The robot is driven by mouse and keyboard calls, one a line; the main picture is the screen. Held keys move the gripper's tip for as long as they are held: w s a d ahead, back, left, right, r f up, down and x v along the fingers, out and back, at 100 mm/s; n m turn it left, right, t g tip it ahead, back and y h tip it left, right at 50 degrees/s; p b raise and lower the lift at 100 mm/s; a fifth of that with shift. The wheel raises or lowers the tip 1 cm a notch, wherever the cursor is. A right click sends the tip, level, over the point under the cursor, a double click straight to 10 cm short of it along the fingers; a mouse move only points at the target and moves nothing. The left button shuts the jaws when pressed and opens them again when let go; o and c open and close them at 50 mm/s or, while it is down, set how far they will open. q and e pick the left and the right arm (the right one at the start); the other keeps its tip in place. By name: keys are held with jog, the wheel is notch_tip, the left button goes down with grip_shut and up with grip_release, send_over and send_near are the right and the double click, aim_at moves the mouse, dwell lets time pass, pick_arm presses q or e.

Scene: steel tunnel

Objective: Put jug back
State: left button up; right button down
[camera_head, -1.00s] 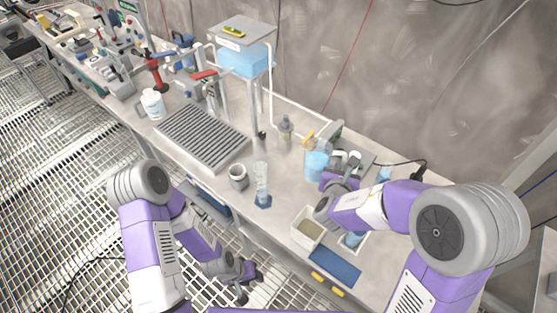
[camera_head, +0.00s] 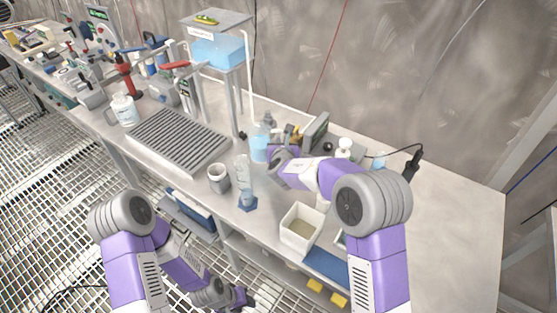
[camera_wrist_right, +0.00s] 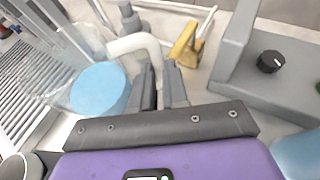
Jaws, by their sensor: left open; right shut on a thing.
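The jug (camera_head: 260,148) is clear with blue liquid inside. It is at the middle of the bench, behind the graduated cylinder (camera_head: 244,180). In the right wrist view the jug (camera_wrist_right: 98,88) is on the left, with its pale curved handle (camera_wrist_right: 134,44) running down between the fingers. My right gripper (camera_wrist_right: 161,82) is shut on this handle. In the head view the right fingers are largely hidden by my wrist. I cannot tell whether the jug touches the bench. My left gripper (camera_head: 240,300) is open and empty, low in front of the bench.
A grey mug (camera_head: 218,179) stands left of the cylinder, beside a ribbed rack (camera_head: 178,140). A grey bottle (camera_head: 269,119) stands behind the jug. A grey device with a black knob (camera_wrist_right: 270,61) is to its right. A white bin (camera_head: 301,229) sits at the front.

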notch_tip(320, 180, down, 5)
jog(key=shift+f+b, duration=0.1)
jog(key=shift+b, duration=0.7)
jog(key=c, duration=1.1)
grip_release()
jog(key=shift+f, duration=0.1)
jog(key=shift+c, duration=0.2)
jog(key=shift+s+r, duration=0.2)
jog(key=shift+r, duration=0.1)
jog(key=p+v, duration=0.1)
jog(key=v, duration=1)
jog(key=shift+s, duration=0.35)
